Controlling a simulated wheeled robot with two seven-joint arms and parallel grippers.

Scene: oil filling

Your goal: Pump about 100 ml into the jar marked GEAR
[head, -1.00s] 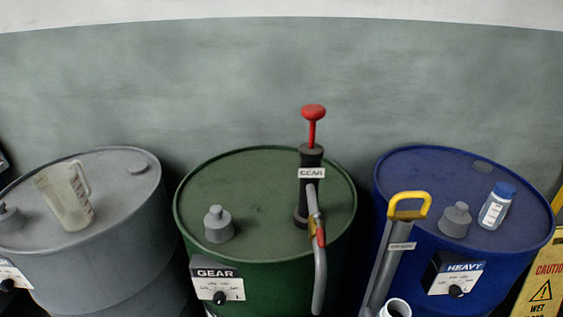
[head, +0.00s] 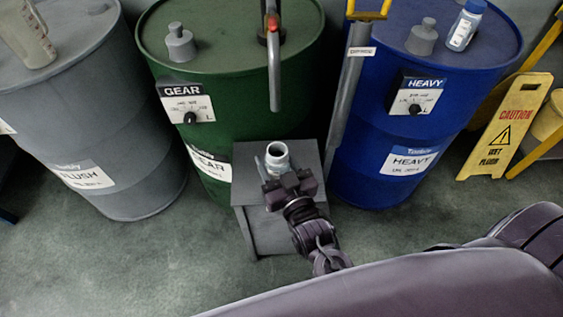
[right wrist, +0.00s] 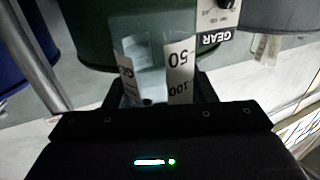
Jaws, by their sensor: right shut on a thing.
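A clear jar with a white rim (head: 278,155) is between the fingers of my right gripper (head: 280,174), which is shut on it. The jar looks upright, over the grey stand; I cannot tell whether it touches it. In the right wrist view the jar (right wrist: 150,60) shows a scale with 50 and 100 and a partly hidden label starting with G. No oil is clearly visible in it. The green GEAR drum (head: 235,85) is behind. Its pump's grey spout (head: 275,85) hangs down above the jar in the picture. The pump's top is out of frame. My left gripper is not in view.
The grey stand (head: 244,200) is in front of the green drum. The blue HEAVY drum (head: 380,130) is right, with a yellow-handled pump (head: 350,90) at its edge. The grey FLUSH drum (head: 90,120) is left. A yellow caution sign (head: 505,125) stands far right.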

